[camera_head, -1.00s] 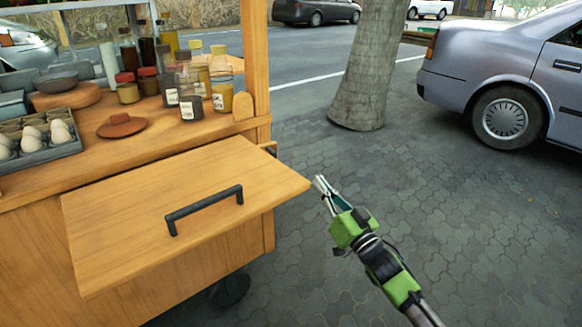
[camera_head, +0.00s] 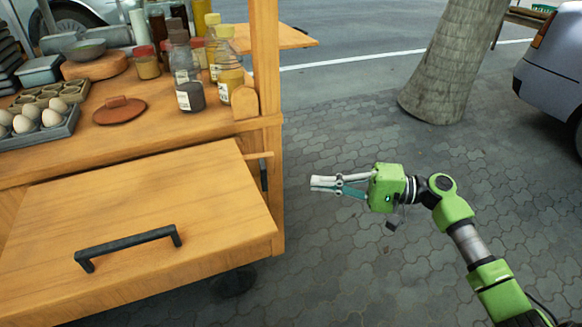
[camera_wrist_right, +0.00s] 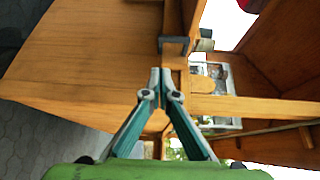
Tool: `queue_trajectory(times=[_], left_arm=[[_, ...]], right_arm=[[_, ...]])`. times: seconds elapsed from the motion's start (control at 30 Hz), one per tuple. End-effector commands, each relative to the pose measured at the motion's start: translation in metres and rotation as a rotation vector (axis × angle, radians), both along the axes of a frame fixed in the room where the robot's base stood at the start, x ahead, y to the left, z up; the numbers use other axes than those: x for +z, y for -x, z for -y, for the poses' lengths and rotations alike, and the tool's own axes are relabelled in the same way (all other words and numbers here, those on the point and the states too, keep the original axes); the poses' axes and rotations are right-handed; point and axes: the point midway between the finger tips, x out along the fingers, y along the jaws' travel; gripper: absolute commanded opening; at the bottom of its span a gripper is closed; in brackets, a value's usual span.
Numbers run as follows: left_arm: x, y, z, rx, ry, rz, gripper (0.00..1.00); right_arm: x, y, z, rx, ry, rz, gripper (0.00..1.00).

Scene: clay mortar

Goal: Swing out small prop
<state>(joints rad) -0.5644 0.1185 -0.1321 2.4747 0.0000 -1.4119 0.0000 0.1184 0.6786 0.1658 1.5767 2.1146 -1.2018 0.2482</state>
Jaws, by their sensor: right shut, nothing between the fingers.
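A wooden flap (camera_head: 150,205) with a black handle (camera_head: 128,247) stands out from the front of the food cart. A short, pale wooden stick (camera_head: 259,156) shows at the cart's right corner post, by the flap's back right corner. It may be the small prop; I cannot tell for sure. A dark bracket (camera_head: 264,175) sits just below it; a dark bracket also shows in the right wrist view (camera_wrist_right: 175,45). My right gripper (camera_head: 318,183) is shut and empty, pointing left at the post, with a gap between. In the wrist view its fingertips (camera_wrist_right: 161,76) lie below the bracket. My left gripper is out of view.
On the counter are an egg tray (camera_head: 45,130), a brown lid (camera_head: 119,110) and several bottles (camera_head: 187,85). A tree trunk (camera_head: 450,62) and a parked car (camera_head: 552,70) stand behind right. The pavement (camera_head: 350,265) right of the cart is clear.

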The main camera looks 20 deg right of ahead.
Motion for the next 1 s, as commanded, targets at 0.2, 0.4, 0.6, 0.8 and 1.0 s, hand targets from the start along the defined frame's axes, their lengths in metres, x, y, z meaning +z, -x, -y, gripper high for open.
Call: queue_trajectory(times=[0.2, 0.4, 0.6, 0.8, 1.0], left_arm=[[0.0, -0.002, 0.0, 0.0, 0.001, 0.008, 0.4], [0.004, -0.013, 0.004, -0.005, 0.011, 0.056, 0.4], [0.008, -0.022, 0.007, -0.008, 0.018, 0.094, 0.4], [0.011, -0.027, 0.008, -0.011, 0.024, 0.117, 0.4], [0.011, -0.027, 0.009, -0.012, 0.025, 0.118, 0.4]], right_arm=[[0.008, -0.002, -0.017, 0.03, -0.023, 0.01, 0.0], [0.008, -0.019, -0.049, 0.028, -0.022, 0.012, 0.0], [0.008, -0.035, -0.077, 0.026, -0.022, 0.01, 0.0], [0.008, -0.042, -0.089, 0.024, -0.021, 0.009, 0.0], [0.007, -0.042, -0.091, 0.024, -0.021, 0.008, 0.0]])
